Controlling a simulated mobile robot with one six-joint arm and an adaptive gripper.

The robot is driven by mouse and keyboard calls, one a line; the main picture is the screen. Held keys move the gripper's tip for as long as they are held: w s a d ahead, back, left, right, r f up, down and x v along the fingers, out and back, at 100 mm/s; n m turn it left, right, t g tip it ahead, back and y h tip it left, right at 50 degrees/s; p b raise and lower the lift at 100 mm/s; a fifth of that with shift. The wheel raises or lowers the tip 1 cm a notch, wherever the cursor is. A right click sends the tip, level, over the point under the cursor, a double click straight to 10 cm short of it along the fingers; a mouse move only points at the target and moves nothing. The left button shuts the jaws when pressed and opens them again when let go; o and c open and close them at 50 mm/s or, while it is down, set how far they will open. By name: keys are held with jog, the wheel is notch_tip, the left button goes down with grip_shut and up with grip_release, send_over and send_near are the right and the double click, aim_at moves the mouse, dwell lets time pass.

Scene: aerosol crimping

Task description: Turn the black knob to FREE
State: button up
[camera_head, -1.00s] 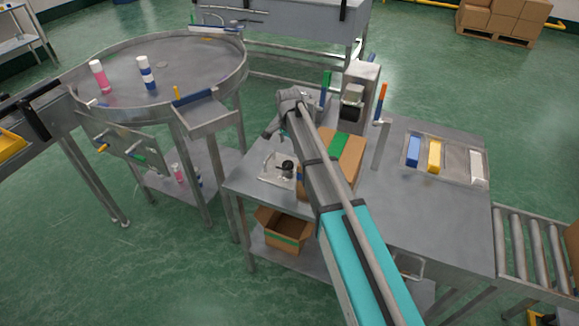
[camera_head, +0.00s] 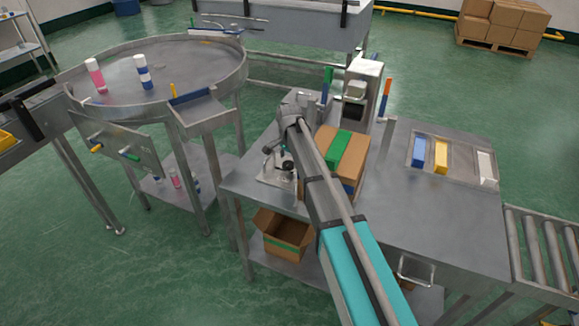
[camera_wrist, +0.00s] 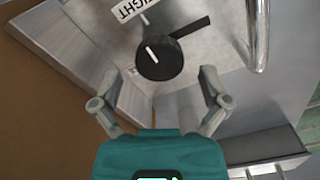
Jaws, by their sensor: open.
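The black knob (camera_wrist: 158,57) sits on a pale metal plate (camera_wrist: 218,52) in the wrist view, with a white mark on its round face and a black arm reaching to the upper right. A white label (camera_wrist: 130,9) beside it is cut off by the frame; its letters end in "IGHT". No FREE label is visible. My gripper (camera_wrist: 158,75) is open and empty, its fingers apart on either side just below the knob. In the head view the knob (camera_head: 288,166) is small on the table, with my gripper (camera_head: 277,150) just above it.
A cardboard box with green tape (camera_head: 355,150) stands right beside my arm. A bent metal bar (camera_wrist: 260,35) rises right of the knob in the wrist view. An open carton (camera_head: 287,232) sits on the shelf below. The table's right front is clear.

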jog(key=shift+f, duration=0.4)
jog(key=shift+d, duration=0.1)
jog(key=shift+c, duration=0.3)
jog(key=c, duration=1.1)
